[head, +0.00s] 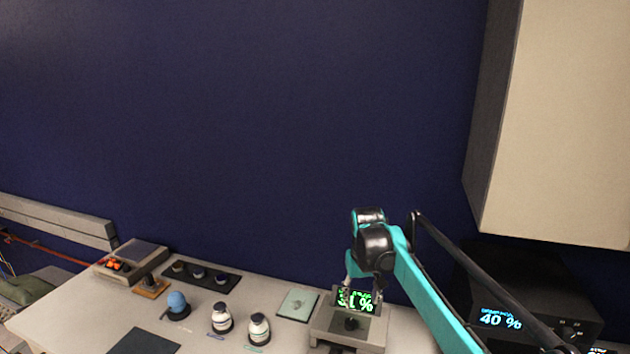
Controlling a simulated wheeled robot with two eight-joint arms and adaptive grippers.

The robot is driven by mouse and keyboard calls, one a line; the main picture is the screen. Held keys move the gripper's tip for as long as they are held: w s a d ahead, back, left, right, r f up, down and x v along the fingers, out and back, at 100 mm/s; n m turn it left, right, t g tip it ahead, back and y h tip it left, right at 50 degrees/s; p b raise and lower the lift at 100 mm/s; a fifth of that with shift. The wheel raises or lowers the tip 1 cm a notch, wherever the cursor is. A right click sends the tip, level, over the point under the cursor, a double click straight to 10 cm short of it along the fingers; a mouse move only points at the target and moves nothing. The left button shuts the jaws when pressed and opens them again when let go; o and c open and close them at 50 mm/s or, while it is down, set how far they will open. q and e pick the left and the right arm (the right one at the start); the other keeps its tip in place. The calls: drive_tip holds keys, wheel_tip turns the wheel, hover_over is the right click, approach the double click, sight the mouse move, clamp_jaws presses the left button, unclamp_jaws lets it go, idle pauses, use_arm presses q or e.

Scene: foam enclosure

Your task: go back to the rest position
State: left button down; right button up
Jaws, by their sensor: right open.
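My right arm, teal and black, comes in from the lower right. Its gripper (363,286) points down, open, in front of the upper part of a grey device with a green lit display (357,300). The fingers partly cover the display, whose readout ends in "1 %". I cannot tell whether the fingers touch the device. Nothing shows between them. My left gripper is not in view.
On the white table (75,318) stand two white bottles (221,318), a blue ball on a stand (177,303), a black tray (202,276) and a pale square plate (297,304). A black box reading "40 %" (545,290) stands right, below a cream cabinet (560,120).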

drive_tip(key=s+d+f+t+b, duration=0.1)
drive_tip(key=s+f+b, duration=0.3)
drive_tip(key=s, duration=0.6)
drive_tip(key=s+d+f+t+b, duration=0.2)
drive_tip(key=s+f+b, duration=0.2)
drive_tip(key=s+f, duration=0.4)
drive_tip(key=s+d+f+m+t+b, duration=0.1)
drive_tip(key=s+f, duration=0.5)
drive_tip(key=s, duration=0.7)
drive_tip(key=d+t+b, duration=0.1)
drive_tip(key=b, duration=0.1)
drive_tip(key=shift+f+b, duration=0.3)
drive_tip(key=shift+b, duration=0.1)
drive_tip(key=shift+s, duration=0.1)
